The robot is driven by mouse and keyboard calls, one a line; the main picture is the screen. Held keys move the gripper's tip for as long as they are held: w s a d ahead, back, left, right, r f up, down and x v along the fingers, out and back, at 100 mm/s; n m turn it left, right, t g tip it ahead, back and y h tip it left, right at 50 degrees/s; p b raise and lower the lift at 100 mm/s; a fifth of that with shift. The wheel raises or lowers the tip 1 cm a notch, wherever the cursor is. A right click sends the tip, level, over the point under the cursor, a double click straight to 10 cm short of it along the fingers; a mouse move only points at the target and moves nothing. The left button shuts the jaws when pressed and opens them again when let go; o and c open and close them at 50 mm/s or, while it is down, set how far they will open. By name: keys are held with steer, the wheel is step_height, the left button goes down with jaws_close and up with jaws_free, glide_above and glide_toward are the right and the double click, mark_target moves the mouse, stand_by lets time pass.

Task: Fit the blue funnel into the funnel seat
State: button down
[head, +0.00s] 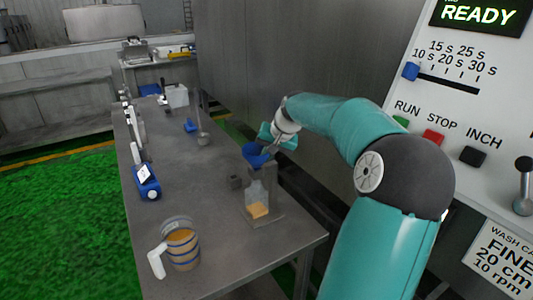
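The blue funnel (256,157) is at the end of my arm, over the right part of the grey table. My gripper (268,146) is beside the funnel's right rim; its fingers are small and partly hidden, and it appears to hold the funnel. Just below the funnel stands a clear container (256,193) with orange-tan material at its bottom, on a small base with a grey upright behind it. This stand may be the funnel seat. I cannot tell whether the funnel touches it or hovers above it.
On the table (207,226), a banded jug (181,245) with a white handle stands at the front left. A blue device (147,182) stands at the left edge. A control panel (455,110) rises at right.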

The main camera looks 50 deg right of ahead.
steer(key=shift+f, duration=0.3)
steer(key=c, duration=1.5)
jaws_free()
steer(key=shift+c, duration=0.2)
steer(key=v, duration=1.3)
steer(key=shift+s+r, duration=0.2)
steer(key=shift+r, duration=0.15)
